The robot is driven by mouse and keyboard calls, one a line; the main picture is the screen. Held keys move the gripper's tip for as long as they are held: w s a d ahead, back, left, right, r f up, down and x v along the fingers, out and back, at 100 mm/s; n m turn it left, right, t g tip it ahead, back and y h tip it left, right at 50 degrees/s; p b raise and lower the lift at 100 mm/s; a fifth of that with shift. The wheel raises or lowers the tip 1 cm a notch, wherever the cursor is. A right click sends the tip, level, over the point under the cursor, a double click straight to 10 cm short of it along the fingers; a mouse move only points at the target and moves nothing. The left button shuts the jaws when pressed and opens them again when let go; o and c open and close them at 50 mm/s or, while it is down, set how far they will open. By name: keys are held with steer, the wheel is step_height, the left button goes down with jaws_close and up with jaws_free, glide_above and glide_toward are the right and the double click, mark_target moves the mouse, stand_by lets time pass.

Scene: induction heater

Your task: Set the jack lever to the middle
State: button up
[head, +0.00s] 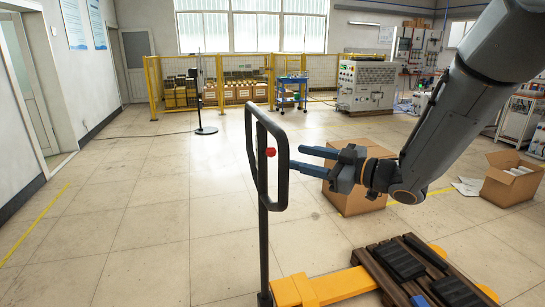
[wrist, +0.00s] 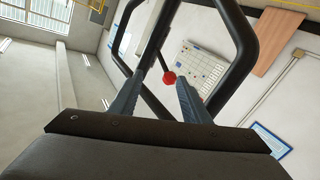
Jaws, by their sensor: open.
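The jack's black loop handle (head: 284,185) stands upright on a dark pole left of my arm in the head view. The lever's red knob (head: 270,152) shows inside the loop. My gripper (head: 298,159) is open, its two fingers pointing left at the loop's right side. In the wrist view the red knob (wrist: 169,78) appears between the two fingertips of my gripper (wrist: 160,78), close to the right one. I cannot tell whether they touch. The loop handle (wrist: 243,50) frames them there. The lever's rod is thin and mostly hard to make out.
The orange jack body (head: 295,290) and a dark wooden pallet (head: 385,270) with black items lie below. A cardboard box (head: 350,200) stands behind my gripper, an open box (head: 512,180) at right.

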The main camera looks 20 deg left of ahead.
mark_target(271, 150)
steer(key=shift+n+g+y, duration=0.6)
steer(key=shift+g, duration=0.2)
steer(key=x, duration=0.2)
steer(key=s+p+x, duration=0.1)
steer(key=x, duration=0.2)
steer(key=p+x, duration=0.1)
steer(key=x, duration=0.2)
steer(key=shift+s+a+r, duration=0.25)
steer(key=shift+a+r, duration=0.05)
steer(key=shift+a, duration=0.2)
